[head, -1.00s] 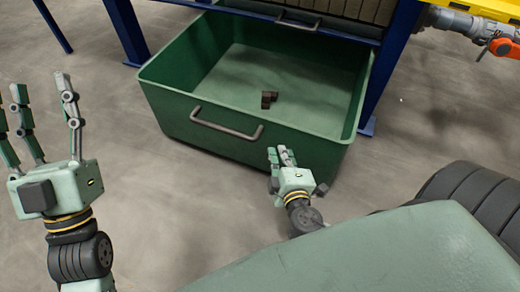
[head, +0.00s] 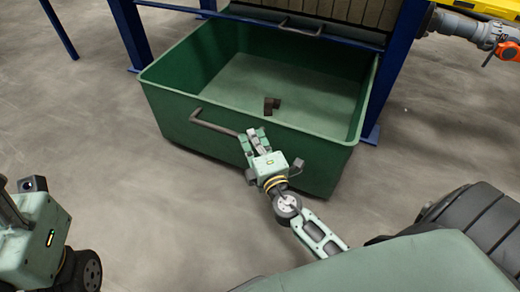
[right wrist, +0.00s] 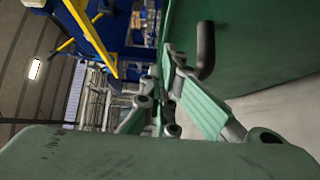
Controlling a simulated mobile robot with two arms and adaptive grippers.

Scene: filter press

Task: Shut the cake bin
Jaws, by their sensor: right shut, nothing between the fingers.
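The green cake bin (head: 180,112) stands pulled out from under the press, open at the top, with a small dark lump (head: 271,104) on its floor. Its dark bar handle (head: 208,122) is on the front wall; the right end is hidden behind my right gripper (head: 256,136). That gripper is shut and empty, with its fingers in front of the wall beside the handle; I cannot tell whether they touch. In the right wrist view, the handle (right wrist: 205,50) shows just beyond the fingers, beside the bin wall (right wrist: 265,40). My left gripper (head: 30,215) is partly cut off at the lower left.
Blue press legs (head: 392,75) stand on both sides of the bin's rear. A second handle (head: 300,27) is on the press above the bin. An orange-handled pipe fitting (head: 500,48) is at the upper right. Grey floor (head: 120,170) is clear in front and left.

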